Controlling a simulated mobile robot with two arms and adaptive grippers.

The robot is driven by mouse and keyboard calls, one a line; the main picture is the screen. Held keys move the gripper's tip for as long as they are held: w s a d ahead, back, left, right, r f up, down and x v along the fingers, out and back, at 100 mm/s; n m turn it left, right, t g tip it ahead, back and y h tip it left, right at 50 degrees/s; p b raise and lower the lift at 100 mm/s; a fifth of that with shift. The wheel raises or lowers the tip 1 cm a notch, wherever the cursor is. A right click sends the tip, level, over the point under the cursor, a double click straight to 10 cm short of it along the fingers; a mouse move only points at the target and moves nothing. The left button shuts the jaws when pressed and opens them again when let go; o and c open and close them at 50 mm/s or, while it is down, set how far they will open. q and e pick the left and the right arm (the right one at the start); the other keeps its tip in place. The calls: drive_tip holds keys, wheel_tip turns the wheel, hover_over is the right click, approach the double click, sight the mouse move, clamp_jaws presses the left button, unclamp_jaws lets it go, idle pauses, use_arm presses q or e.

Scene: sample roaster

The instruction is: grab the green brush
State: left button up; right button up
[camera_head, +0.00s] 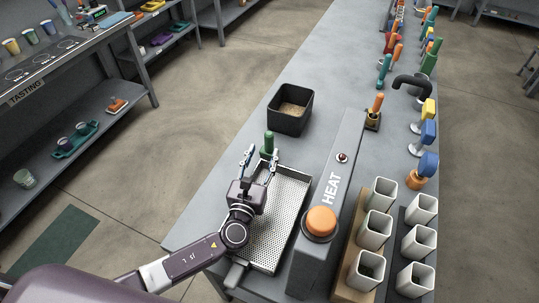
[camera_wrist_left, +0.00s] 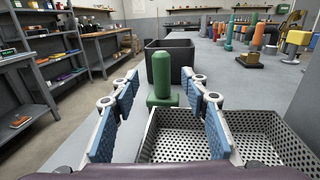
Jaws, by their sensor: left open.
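The green brush (camera_head: 268,141) stands upright on the grey counter, between the black bin and the perforated tray. In the left wrist view the brush (camera_wrist_left: 162,78) shows a rounded green handle on a wider green base, centred between the fingers. My left gripper (camera_head: 260,157) is open and empty, with its fingers pointing toward the brush. The fingertips appear just short of the handle, one on each side in the wrist view; I cannot tell the exact gap. The brush's lower part is partly hidden in the head view. My right gripper is not in view.
The perforated metal tray (camera_head: 292,193) lies under and right of my left gripper. A black bin (camera_head: 286,121) with brown contents stands behind the brush. The HEAT panel with an orange knob (camera_head: 321,222) and several white cups (camera_head: 383,194) are to the right. The counter's left edge is close.

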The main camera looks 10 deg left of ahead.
sight(268, 143)
use_arm(q)
drive_tip(key=shift+w+f, duration=0.2)
drive_tip(key=shift+f, duration=0.25)
drive_tip(key=w, duration=0.2)
drive_tip(key=w+b, duration=0.1)
drive_tip(key=w, duration=0.1)
drive_tip(key=w+b, duration=0.1)
drive_tip(key=w, duration=0.2)
drive_tip(key=shift+d, duration=0.3)
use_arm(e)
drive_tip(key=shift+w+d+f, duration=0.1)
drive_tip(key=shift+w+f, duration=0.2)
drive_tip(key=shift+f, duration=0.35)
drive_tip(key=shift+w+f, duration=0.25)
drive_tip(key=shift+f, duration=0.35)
use_arm(q)
drive_tip(key=shift+r, duration=0.1)
clamp_jaws()
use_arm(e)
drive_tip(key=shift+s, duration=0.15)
